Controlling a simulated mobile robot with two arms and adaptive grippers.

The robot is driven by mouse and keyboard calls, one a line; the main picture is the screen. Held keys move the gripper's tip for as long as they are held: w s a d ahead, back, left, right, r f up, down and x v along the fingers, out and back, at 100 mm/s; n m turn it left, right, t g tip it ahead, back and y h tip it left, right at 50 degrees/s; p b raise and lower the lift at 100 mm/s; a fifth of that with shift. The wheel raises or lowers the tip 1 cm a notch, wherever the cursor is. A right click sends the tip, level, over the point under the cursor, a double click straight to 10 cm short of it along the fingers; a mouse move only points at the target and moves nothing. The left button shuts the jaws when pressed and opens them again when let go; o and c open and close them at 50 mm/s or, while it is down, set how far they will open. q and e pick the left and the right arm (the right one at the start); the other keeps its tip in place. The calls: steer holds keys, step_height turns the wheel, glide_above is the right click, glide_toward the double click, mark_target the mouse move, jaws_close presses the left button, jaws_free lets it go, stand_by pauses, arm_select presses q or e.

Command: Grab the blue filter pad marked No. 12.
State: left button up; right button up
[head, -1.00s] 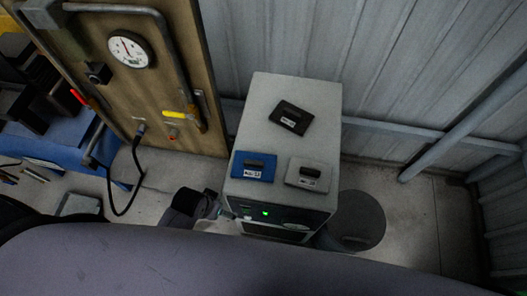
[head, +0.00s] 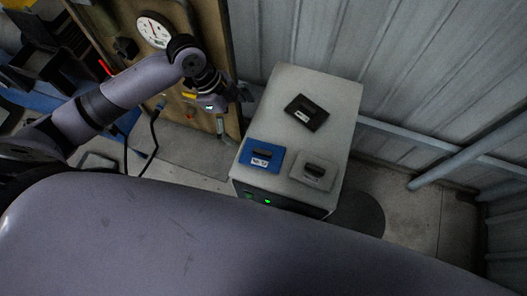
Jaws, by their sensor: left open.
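The blue filter pad (head: 262,156) lies flat at the front left of the top of a light grey cabinet (head: 290,86). It has a dark raised grip and a white label that seems to read No. 12. My left gripper (head: 232,104) is open and empty, up and to the left of the pad, near the cabinet's left side and in front of the board. It is apart from the pad. My right gripper is not in view.
A black pad (head: 306,112) lies farther back on the cabinet, and a grey pad (head: 313,171) lies right of the blue one. A board with a gauge (head: 154,30) and pipes stands left. A corrugated wall (head: 420,75) closes off the back.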

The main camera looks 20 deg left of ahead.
arm_select(q)
steer(key=p, duration=0.2)
glide_toward(262, 151)
steer(key=x, duration=0.5)
steer(key=shift+w+a+f, duration=0.1)
steer(key=shift+f, duration=0.1)
steer(key=x, duration=0.2)
steer(key=p+x, duration=0.1)
steer(key=x, duration=0.1)
steer(key=shift+s+d+f, duration=0.25)
steer(key=shift+d+f, duration=0.05)
steer(key=shift+d, duration=0.05)
steer(key=shift+f, duration=0.25)
steer(key=shift+c, duration=0.3)
steer(key=c, duration=1)
